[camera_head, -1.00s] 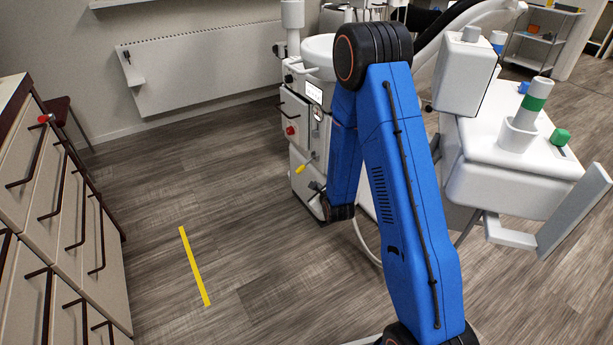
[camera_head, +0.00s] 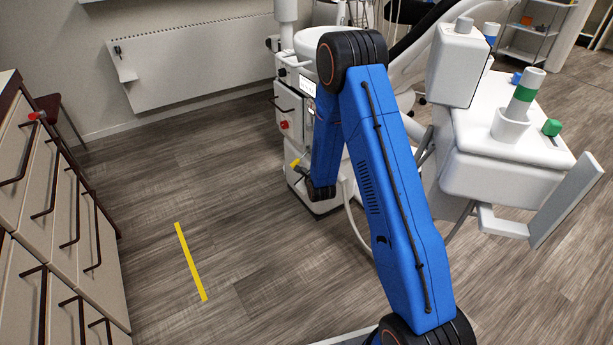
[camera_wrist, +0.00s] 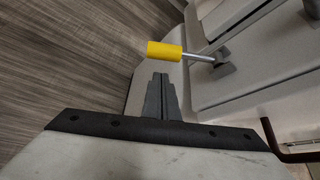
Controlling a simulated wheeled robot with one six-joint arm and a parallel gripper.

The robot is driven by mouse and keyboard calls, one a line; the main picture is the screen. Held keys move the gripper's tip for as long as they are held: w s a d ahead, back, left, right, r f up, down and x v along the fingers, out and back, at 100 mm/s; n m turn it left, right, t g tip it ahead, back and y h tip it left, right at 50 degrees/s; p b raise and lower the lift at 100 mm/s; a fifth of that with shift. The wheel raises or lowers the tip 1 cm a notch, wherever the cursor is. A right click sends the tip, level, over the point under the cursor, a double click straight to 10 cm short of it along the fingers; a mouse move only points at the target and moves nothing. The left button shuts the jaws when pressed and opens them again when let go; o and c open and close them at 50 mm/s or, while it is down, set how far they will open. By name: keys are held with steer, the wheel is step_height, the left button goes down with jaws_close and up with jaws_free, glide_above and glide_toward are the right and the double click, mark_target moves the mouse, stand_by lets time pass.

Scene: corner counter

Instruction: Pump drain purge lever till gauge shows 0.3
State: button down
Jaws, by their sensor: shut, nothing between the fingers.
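The purge lever has a yellow handle (camera_wrist: 164,51) on a thin metal rod, which runs to a grey pivot on the white unit in the wrist view. In the head view the yellow handle (camera_head: 295,162) shows low on the unit's front, just left of my blue arm. My gripper (camera_wrist: 161,76) is shut and empty, its fingertips just below the handle in the wrist picture. I cannot tell whether they touch it. In the head view my arm hides the gripper. A small pale display (camera_head: 307,86), perhaps the gauge, is partly covered by my arm; its reading is too small to tell.
The white unit has a red knob (camera_head: 284,124) above the lever. A white side unit (camera_head: 500,160) stands to the right. Drawers (camera_head: 60,220) line the left side. The floor around the yellow stripe (camera_head: 190,260) is clear.

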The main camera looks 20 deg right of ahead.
mark_target(295, 161)
steer(key=shift+a+r, duration=0.55)
steer(key=shift+r, duration=0.35)
steer(key=shift+a+r, duration=0.3)
steer(key=shift+r, duration=0.1)
steer(key=shift+s+a+r, duration=0.1)
steer(key=shift+a+r, duration=0.15)
steer(key=shift+r, duration=0.5)
steer(key=shift+s+a+r, duration=0.1)
steer(key=shift+a+r, duration=0.15)
steer(key=shift+r, duration=0.5)
steer(key=shift+w+d+r, duration=0.1)
steer(key=shift+d+r, duration=0.05)
steer(key=shift+r, duration=0.9)
steer(key=shift+w+d+r, duration=0.1)
steer(key=shift+d+r, duration=0.05)
steer(key=shift+r, duration=0.85)
steer(key=shift+w+d+r, duration=0.1)
steer(key=shift+w+r, duration=0.05)
steer(key=shift+r, duration=0.15)
steer(key=f+v, duration=0.1)
steer(key=v, duration=1.6)
steer(key=shift+s, duration=0.5)
